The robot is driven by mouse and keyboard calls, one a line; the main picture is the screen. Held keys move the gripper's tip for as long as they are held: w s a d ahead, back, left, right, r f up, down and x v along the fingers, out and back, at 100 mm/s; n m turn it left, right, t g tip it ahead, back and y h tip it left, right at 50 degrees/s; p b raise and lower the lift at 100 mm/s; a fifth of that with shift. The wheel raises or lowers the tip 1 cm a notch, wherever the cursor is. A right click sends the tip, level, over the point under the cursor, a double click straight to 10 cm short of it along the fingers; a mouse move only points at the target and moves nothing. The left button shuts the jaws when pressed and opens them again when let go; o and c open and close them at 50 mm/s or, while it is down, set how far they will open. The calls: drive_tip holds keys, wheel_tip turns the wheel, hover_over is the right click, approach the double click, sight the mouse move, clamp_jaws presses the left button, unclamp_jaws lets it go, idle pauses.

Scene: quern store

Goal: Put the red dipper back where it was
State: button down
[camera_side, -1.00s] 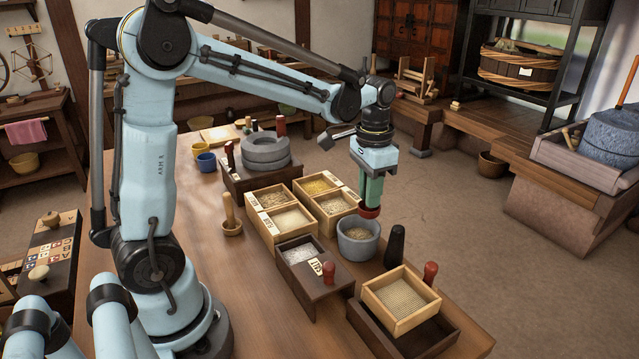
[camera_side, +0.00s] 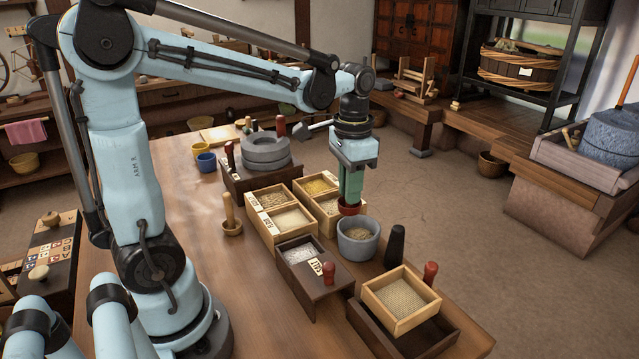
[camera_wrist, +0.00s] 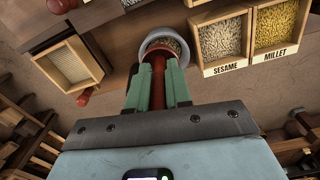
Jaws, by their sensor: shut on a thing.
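My gripper (camera_side: 351,192) is shut on the red dipper, its green fingers gripping the handle, with the arm reaching over the table. The dipper's red cup (camera_side: 349,209) hangs below the fingers, between the right-hand grain boxes and the grey stone bowl (camera_side: 358,250). In the wrist view the red dipper (camera_wrist: 158,75) stands between the fingers (camera_wrist: 158,88), in front of the bowl (camera_wrist: 178,35), which holds grain. I cannot tell whether the cup touches anything. The sesame box (camera_wrist: 222,69) and millet box (camera_wrist: 282,54) lie to the right there.
A dark box (camera_side: 322,301) with white contents and a red knob stands near the bowl. A black pestle (camera_side: 394,246) and a wooden sieve box (camera_side: 400,327) on a dark tray (camera_side: 372,334) are to the right. The stone quern (camera_side: 265,150) is behind.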

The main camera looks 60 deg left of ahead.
drive_tip(key=s, duration=1.6)
drive_tip(key=s+a+f, duration=0.1)
drive_tip(key=a+f, duration=0.1)
drive_tip(key=a, duration=0.1)
drive_tip(key=s+a+f, duration=0.1)
drive_tip(key=a+f, duration=0.2)
drive_tip(key=a, duration=0.1)
drive_tip(key=a+f, duration=0.2)
drive_tip(key=a, duration=0.1)
drive_tip(key=shift+s+a+f, duration=0.15)
drive_tip(key=shift+s, duration=0.25)
drive_tip(key=shift+f, duration=2)
drive_tip(key=shift+f, duration=0.15)
drive_tip(key=c, duration=1.1)
unclamp_jaws()
drive_tip(key=shift+o, duration=0.2)
